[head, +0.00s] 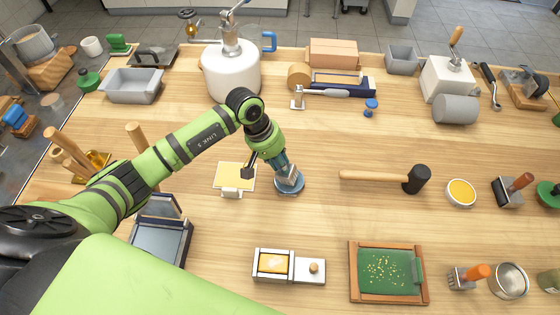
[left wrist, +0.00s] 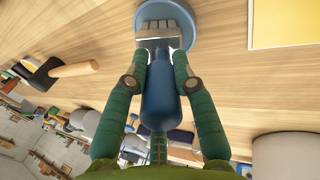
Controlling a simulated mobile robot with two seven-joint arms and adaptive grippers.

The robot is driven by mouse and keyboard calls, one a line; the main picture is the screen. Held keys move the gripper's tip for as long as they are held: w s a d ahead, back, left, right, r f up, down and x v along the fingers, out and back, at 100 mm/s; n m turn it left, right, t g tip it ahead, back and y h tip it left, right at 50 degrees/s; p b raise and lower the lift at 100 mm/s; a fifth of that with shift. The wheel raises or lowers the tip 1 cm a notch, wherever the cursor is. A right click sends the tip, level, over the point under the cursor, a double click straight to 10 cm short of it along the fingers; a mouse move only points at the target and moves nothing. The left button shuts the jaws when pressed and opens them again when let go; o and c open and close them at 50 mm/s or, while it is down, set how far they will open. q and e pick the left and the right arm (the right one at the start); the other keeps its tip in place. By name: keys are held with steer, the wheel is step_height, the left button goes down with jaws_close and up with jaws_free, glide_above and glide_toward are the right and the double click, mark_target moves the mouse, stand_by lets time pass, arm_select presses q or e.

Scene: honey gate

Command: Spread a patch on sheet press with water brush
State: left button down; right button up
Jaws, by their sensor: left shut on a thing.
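My left gripper (head: 277,166) is shut on a brush with a blue handle (left wrist: 161,98), which I take as the water brush. The brush points down, and its pale head (left wrist: 160,32) is over or in a round blue dish (head: 290,187). The dish also shows in the left wrist view (left wrist: 185,8); whether the bristles touch its bottom I cannot tell. A hinged grey plate device (head: 158,241), likely the sheet press, stands open at the lower left, partly behind my arm. My right gripper is not in view.
A yellow sheet (head: 230,173) with a small white block lies left of the dish. A mallet (head: 416,180) lies to the right. A white pot (head: 230,75) stands behind. A small framed box (head: 312,270) and a green tray (head: 420,260) are in front. Bare table lies between dish and mallet.

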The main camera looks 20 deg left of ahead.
arm_select(q)
steer(key=shift+s+f+b, duration=0.15)
steer(key=shift+f+b, duration=0.05)
steer(key=shift+b, duration=0.3)
stand_by(1.8)
steer(key=shift+r+p, duration=0.5)
steer(key=shift+r, duration=0.65)
steer(key=shift+w+r+p, duration=0.2)
steer(key=shift+r+p, duration=0.6)
steer(key=shift+r, duration=1.7)
steer(key=s+a+r+m+g+b, duration=0.1)
steer(key=s+r+m+b, duration=0.3)
steer(key=s+r, duration=0.4)
steer(key=shift+s+a, duration=0.2)
steer(key=shift+s, duration=0.15)
